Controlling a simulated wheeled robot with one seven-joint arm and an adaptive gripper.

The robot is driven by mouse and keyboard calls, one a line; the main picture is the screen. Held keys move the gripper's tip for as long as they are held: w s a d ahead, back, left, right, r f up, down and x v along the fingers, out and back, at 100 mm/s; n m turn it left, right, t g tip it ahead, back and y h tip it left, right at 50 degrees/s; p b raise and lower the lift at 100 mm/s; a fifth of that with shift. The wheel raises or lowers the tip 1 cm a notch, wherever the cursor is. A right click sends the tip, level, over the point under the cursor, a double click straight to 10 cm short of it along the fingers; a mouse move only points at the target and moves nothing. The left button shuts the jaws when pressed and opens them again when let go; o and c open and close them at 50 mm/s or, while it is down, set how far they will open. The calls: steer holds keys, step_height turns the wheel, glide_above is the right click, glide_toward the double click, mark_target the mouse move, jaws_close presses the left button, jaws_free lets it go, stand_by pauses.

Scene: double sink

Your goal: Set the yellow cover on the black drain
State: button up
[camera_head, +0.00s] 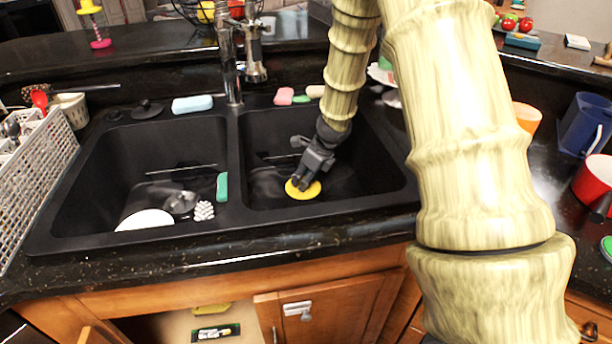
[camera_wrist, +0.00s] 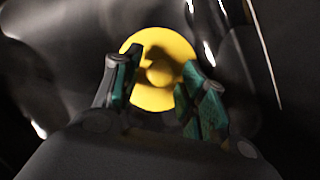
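The yellow cover (camera_head: 303,190) is a round disc lying low in the right sink basin. In the wrist view the cover (camera_wrist: 150,98) shows a raised round knob at its middle. My gripper (camera_head: 304,183) reaches down into this basin, right over the cover. In the wrist view my gripper (camera_wrist: 162,75) has its fingers apart, one on each side of the knob, with part of the disc hidden behind them. I cannot tell whether they touch the cover. No black drain can be made out in the right basin; whether it lies under the cover is hidden.
The left basin holds a white plate (camera_head: 146,220), a dark metallic piece (camera_head: 181,203), a white brush (camera_head: 204,211) and a green sponge (camera_head: 222,187). The faucet (camera_head: 229,65) rises behind the divider. A white rack (camera_head: 35,180) stands at left. My arm crosses the right basin's back edge.

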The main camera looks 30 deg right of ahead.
stand_by(0.3)
steer(key=v, duration=1.2)
steer(key=shift+r, duration=0.1)
stand_by(0.4)
